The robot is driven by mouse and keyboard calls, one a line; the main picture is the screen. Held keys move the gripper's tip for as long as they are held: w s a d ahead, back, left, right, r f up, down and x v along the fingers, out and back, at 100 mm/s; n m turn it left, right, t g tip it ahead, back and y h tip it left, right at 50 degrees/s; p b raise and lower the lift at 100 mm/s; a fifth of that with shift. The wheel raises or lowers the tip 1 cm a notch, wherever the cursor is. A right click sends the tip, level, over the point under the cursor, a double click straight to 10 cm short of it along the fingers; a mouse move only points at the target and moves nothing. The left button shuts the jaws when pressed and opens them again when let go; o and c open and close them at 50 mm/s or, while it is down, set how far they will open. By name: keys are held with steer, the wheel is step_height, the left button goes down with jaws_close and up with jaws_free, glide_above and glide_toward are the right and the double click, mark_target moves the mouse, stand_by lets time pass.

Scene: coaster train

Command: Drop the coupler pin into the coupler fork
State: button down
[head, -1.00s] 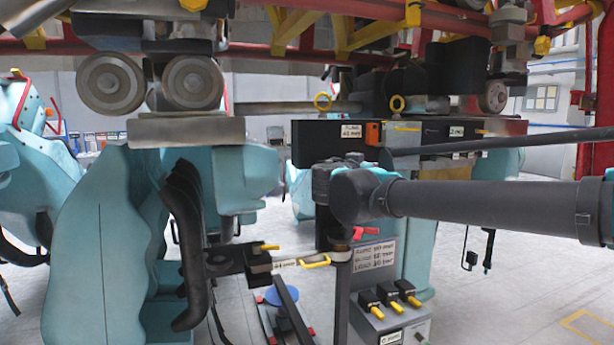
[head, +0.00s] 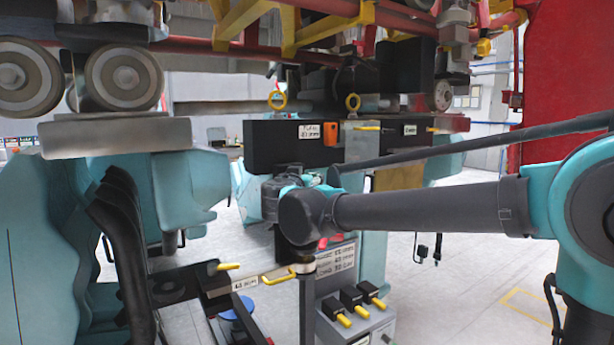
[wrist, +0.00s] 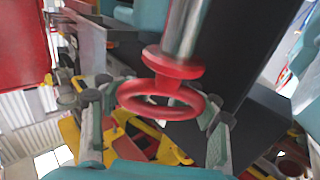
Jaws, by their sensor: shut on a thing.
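The coupler pin (wrist: 172,66) shows in the wrist view as a steel shaft with a red collar and a red ring handle. My gripper (wrist: 157,112) has its fingers on both sides of the red ring and is shut on it. The shaft runs out of the top of the wrist view, so its far end is hidden. In the head view my gripper and the pin cannot be told apart clearly behind my dark wrist joint. I cannot pick out the coupler fork for certain in either view.
A black box beam (head: 270,146) with yellow rings hangs under the coaster track. Below stands a grey labelled stand (head: 335,270) with several yellow-tipped black blocks. A slim bar with a yellow handle (head: 277,274) reaches toward it. Steel wheels (head: 124,76) sit at upper left. Floor is clear at lower right.

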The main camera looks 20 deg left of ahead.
step_height(320, 180, down, 14)
steer(key=shift+r, duration=0.15)
stand_by(2.2)
steer(key=shift+c, duration=1.6)
jaws_free()
steer(key=shift+s, duration=0.1)
steer(key=s+d, duration=0.1)
steer(key=s, duration=1)
steer(key=shift+s, duration=0.4)
